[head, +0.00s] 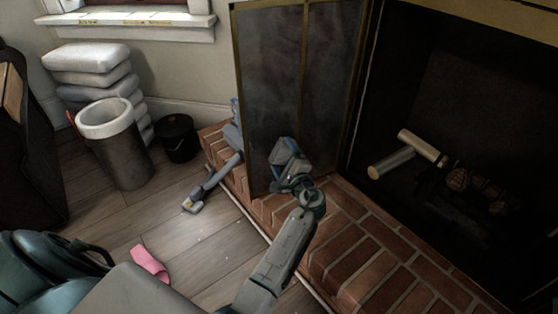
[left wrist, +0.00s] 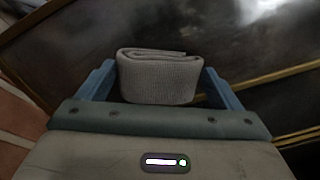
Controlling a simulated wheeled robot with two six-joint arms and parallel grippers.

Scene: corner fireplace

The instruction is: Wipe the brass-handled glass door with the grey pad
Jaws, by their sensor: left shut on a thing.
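The glass door (head: 273,75) with a brass-coloured frame stands open over the brick hearth, its pane dark and smudged. Its handle does not show clearly. My left gripper (head: 286,153) is in front of the lower part of the pane. In the left wrist view, its blue fingers are shut on the folded grey pad (left wrist: 158,78). The door's dark glass (left wrist: 70,45) and brass strip (left wrist: 265,77) lie beyond the pad there. I cannot tell whether the pad touches the glass. My right gripper is not in view.
The firebox with logs (head: 390,162) opens at the right above the brick hearth (head: 350,235). A grey-blue long-handled object (head: 213,183) is partly behind the door. A bin (head: 118,150), black pot (head: 177,138) and stacked cushions (head: 85,58) stand left. A pink cloth (head: 149,263) lies on the floor.

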